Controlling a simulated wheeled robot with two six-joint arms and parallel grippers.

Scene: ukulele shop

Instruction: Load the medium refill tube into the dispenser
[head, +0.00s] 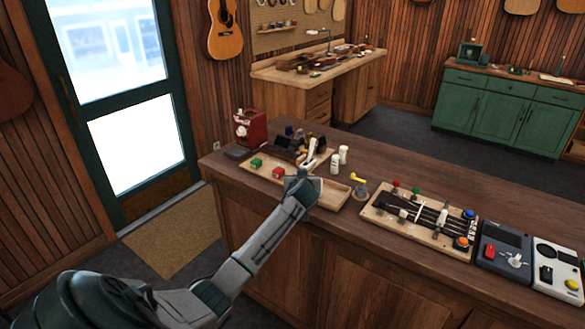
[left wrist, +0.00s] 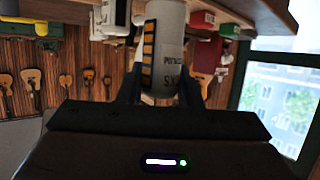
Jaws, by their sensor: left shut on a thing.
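My left gripper (head: 309,163) is over the counter and shut on a white refill tube (head: 311,148). In the left wrist view the tube (left wrist: 170,45) stands between the two fingers (left wrist: 160,92), with dark lettering and a yellow-and-dark strip on its side. Its far end is cut off by the top of that view. Two other white tubes (head: 335,163) (head: 343,154) stand on the counter just right of the gripper. A red box-shaped device (head: 250,127), possibly the dispenser, stands at the counter's back left, apart from the tube. My right gripper is not in view.
A shallow wooden tray (head: 332,196) holds a green block (head: 256,163) and a red block (head: 278,173). A dark rack (head: 291,144) stands behind the gripper.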

